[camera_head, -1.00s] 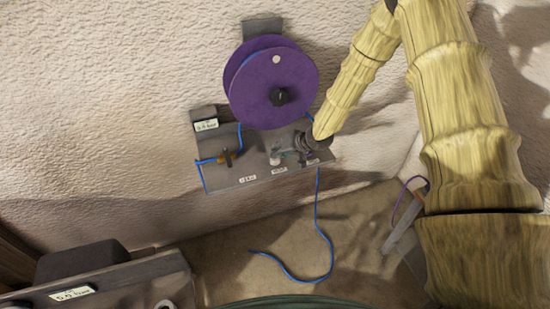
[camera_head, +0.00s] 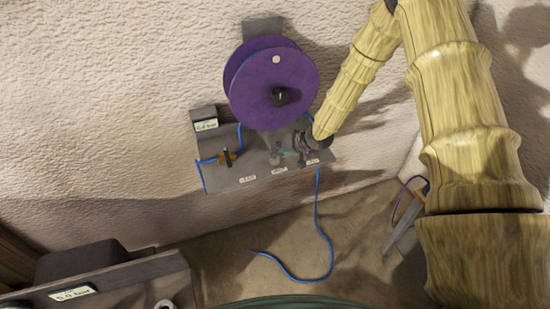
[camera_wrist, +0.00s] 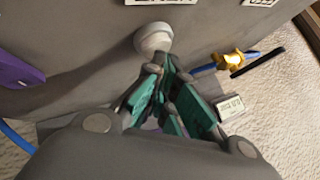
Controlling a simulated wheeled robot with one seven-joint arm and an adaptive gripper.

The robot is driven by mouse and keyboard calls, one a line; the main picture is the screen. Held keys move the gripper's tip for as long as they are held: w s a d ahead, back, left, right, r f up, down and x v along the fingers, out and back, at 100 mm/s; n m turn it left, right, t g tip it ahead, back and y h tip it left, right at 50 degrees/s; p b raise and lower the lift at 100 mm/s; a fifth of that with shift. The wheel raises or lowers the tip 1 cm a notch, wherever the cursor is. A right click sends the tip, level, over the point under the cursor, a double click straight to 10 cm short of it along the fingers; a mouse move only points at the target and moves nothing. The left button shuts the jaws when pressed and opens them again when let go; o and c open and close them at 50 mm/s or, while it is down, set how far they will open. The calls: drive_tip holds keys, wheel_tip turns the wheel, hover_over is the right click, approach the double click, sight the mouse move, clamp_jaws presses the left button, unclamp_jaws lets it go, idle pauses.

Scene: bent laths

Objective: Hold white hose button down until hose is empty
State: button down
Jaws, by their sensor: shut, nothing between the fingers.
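The white button (camera_head: 275,157) stands on the front of a grey panel (camera_head: 222,178) below the purple reel. In the wrist view the button (camera_wrist: 152,38) is a round pale knob just beyond my fingertips. My gripper (camera_head: 287,154) is shut and empty. Its green-sided fingers (camera_wrist: 163,66) come together right at the button's lower edge; I cannot tell whether they press it or how far it is in. The blue hose (camera_head: 318,225) hangs from the panel and curls on the floor. Whether it holds anything inside cannot be seen.
The purple reel (camera_head: 262,85) is close above my gripper. A small gauge display (camera_head: 206,125) and a brass valve with a dark handle (camera_head: 228,157) are at the panel's left. Another grey unit with a display (camera_head: 74,294) stands at the lower left.

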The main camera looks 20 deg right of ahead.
drive_tip(key=shift+r, duration=0.15)
drive_tip(key=shift+r+p, duration=0.75)
drive_tip(key=shift+r, duration=0.05)
wheel_tip(320, 180, up, 5)
drive_tip(key=p, duration=0.3)
drive_tip(key=shift+p, duration=0.35)
idle(0.4)
